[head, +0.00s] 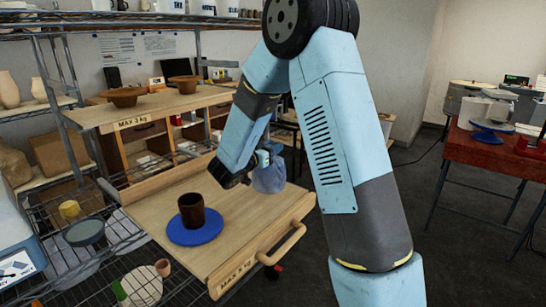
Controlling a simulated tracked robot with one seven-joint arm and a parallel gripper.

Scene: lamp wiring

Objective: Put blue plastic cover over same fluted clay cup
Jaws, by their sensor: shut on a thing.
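A dark brown clay cup (191,211) stands upright on a round blue disc (210,228) on the wooden cart top (150,215). Its top is uncovered; its fluting is too small to make out clearly. My gripper (264,158) is to the right of the cup and higher in the picture, partly hidden by my arm. It is shut on the blue plastic cover (269,180), which hangs down like a loose bag, apart from the cup. The fingertips are hard to see.
The cart top is a shallow tray with raised edges and a front handle (282,243). Wire shelving (85,265) with bowls and small pots stands close on the left. A wooden bench (150,107) with brown bowls is behind. A red table (490,150) is at right.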

